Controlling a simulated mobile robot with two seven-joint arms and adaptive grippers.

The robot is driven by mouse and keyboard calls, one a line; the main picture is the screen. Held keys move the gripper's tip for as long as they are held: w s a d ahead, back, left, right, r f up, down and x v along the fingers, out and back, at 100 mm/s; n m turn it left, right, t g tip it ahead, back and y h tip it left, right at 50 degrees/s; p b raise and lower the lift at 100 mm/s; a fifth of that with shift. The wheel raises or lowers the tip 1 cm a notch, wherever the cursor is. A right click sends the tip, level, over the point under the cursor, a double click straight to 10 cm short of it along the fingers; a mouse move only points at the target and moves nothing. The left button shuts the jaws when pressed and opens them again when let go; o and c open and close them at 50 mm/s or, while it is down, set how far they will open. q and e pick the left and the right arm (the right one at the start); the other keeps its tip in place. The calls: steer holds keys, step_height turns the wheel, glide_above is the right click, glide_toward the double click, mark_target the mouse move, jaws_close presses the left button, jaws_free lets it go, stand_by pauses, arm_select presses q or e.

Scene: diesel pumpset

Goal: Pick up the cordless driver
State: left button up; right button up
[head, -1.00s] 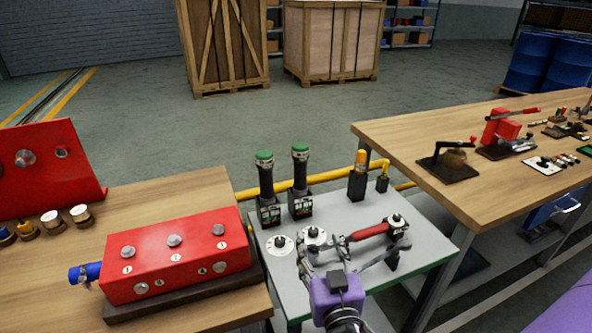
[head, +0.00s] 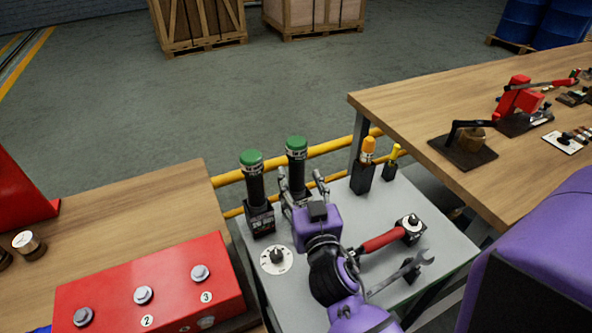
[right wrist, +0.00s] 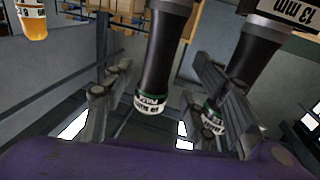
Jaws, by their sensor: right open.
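Two upright black tools with green caps, which look like the drivers, stand in dark labelled bases on the grey table (head: 440,250). One is the left driver (head: 256,185), the other the right driver (head: 296,158). My right gripper (head: 303,182) is open and empty at the right driver, partly hiding its lower part. In the right wrist view the right driver (right wrist: 168,50) shows between the two fingers; I cannot tell if they touch it. The left driver (right wrist: 262,45) shows at the right, behind a finger. My left gripper is out of view.
A red-handled tool (head: 383,241), a wrench (head: 405,272) and a white dial disc (head: 276,260) lie on the grey table. Yellow-topped tools stand behind (head: 363,175). A red box (head: 150,290) is at the left. A wooden bench (head: 400,105) is at the right.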

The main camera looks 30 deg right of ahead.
mark_target(298, 172)
steer(key=p+x, duration=0.1)
steer(key=x, duration=0.4)
steer(key=shift+d+r, duration=0.1)
steer(key=shift+w+d, duration=0.1)
steer(key=shift+w, duration=0.2)
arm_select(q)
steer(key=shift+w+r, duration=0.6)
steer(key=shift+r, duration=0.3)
arm_select(e)
steer(key=shift+s, duration=0.1)
steer(key=shift+c, duration=0.3)
jaws_close()
